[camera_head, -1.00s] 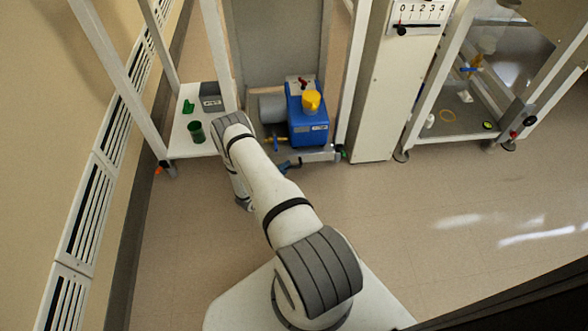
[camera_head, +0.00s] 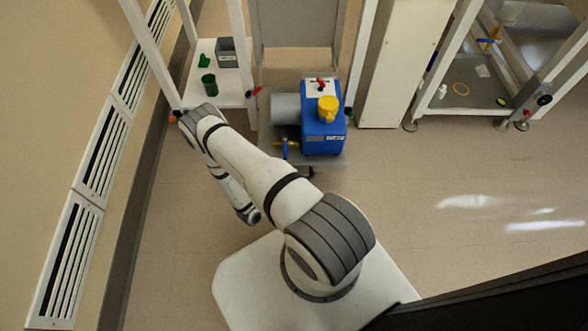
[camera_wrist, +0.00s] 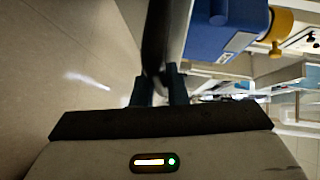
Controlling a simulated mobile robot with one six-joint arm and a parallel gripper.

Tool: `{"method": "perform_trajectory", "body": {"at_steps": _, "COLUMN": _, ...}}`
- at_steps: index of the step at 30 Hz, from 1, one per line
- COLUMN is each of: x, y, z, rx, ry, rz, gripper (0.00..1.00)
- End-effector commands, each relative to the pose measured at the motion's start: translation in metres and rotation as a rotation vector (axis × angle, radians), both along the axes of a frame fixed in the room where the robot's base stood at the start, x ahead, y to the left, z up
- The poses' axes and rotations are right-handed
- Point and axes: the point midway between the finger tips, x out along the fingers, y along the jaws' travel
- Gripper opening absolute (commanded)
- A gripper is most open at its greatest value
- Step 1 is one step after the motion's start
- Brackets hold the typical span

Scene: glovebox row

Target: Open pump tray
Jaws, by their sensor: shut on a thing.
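The pump tray (camera_head: 332,160) is a flat grey shelf extending out past the front posts of its bay. A blue pump (camera_head: 323,135) with a yellow cap (camera_head: 327,108) and a grey motor cylinder stands on it. The pump also shows at the upper right of the wrist view (camera_wrist: 225,30). My gripper (camera_wrist: 160,88) is shut on the dark tray handle (camera_wrist: 156,45), at the tray's front. In the head view my arm hides the gripper and most of the handle. A small yellow-handled valve (camera_head: 286,143) sits at the tray's left front.
A white shelf (camera_head: 226,88) to the left holds a green cup (camera_head: 209,84) and a grey box (camera_head: 226,52). A white cabinet (camera_head: 398,70) stands to the right. A vented wall (camera_head: 100,150) runs along the left. The floor (camera_head: 450,230) at right is clear.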

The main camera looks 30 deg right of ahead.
Motion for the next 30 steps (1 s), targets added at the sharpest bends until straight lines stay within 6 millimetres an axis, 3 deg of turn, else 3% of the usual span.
{"method": "perform_trajectory", "body": {"at_steps": 11, "x": -0.0033, "y": 0.0010, "z": -0.0006, "rx": 0.002, "ry": 0.000, "rz": -0.003, "gripper": 0.00}}
{"method": "perform_trajectory", "body": {"at_steps": 12, "x": -0.0032, "y": 0.0009, "z": -0.0007, "rx": 0.002, "ry": 0.000, "rz": -0.003, "gripper": 0.13}}
{"method": "perform_trajectory", "body": {"at_steps": 20, "x": -0.0027, "y": 0.0007, "z": -0.0005, "rx": 0.002, "ry": 0.000, "rz": -0.003, "gripper": 0.34}}
{"method": "perform_trajectory", "body": {"at_steps": 30, "x": -0.0031, "y": 0.0059, "z": 0.0011, "rx": 0.001, "ry": -0.001, "rz": -0.001, "gripper": 0.34}}
